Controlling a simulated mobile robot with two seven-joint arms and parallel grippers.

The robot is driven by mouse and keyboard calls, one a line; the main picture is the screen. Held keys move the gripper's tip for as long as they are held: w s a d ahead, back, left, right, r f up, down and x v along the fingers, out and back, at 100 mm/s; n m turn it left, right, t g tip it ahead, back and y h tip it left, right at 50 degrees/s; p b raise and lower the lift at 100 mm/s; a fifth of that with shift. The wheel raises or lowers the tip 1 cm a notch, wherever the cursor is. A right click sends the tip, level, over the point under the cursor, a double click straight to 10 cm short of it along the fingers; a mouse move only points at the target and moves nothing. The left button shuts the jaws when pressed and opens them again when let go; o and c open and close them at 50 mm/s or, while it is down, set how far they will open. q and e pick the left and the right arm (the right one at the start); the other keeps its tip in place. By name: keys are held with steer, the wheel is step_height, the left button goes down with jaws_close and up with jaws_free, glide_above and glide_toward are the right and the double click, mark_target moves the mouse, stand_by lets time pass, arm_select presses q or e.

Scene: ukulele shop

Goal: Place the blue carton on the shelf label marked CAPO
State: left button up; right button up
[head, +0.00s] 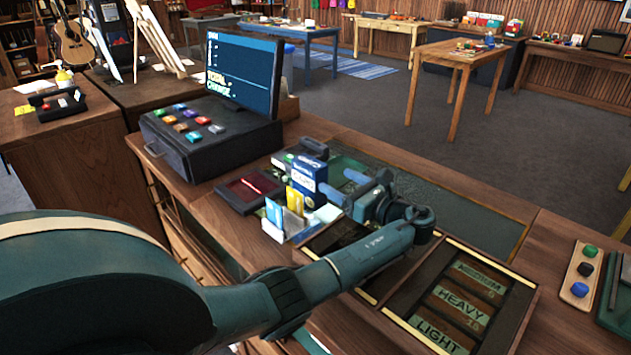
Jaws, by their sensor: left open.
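The blue carton (309,179) stands upright on the counter, with white lettering and a pale band on its front. My left arm reaches across from the left, and its gripper (336,181) is just right of the carton. The two blue fingers are apart and point left toward the carton. The near finger overlaps the carton's right edge in the picture; I cannot tell whether it touches. I cannot make out a label reading CAPO. My right gripper is not in view.
Blue and yellow cards (284,208) stand in front of the carton. A dark red-lined tray (250,190) and a register with a screen (243,71) are to the left. A compartment tray marked MEDIUM, HEAVY, LIGHT (519,318) lies right. A glass panel (465,214) is behind.

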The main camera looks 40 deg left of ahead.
mark_target(307, 160)
arm_select(q)
steer(key=a, duration=0.6)
steer(key=shift+w+a, duration=0.3)
steer(key=shift+w, duration=0.05)
steer(key=a+b, duration=0.2)
steer(key=a, duration=0.1)
steer(key=a+b, duration=0.1)
steer(key=shift+w+a+f, duration=0.25)
steer(key=shift+w+f, duration=0.05)
steer(key=shift+a+r+b, duration=0.1)
steer(key=shift+a+b, duration=0.25)
steer(key=shift+r, duration=0.2)
steer(key=c, duration=1.4)
jaws_close()
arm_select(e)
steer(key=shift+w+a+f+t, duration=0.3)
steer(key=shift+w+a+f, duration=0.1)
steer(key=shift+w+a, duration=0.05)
arm_select(q)
steer(key=shift+r, duration=0.1)
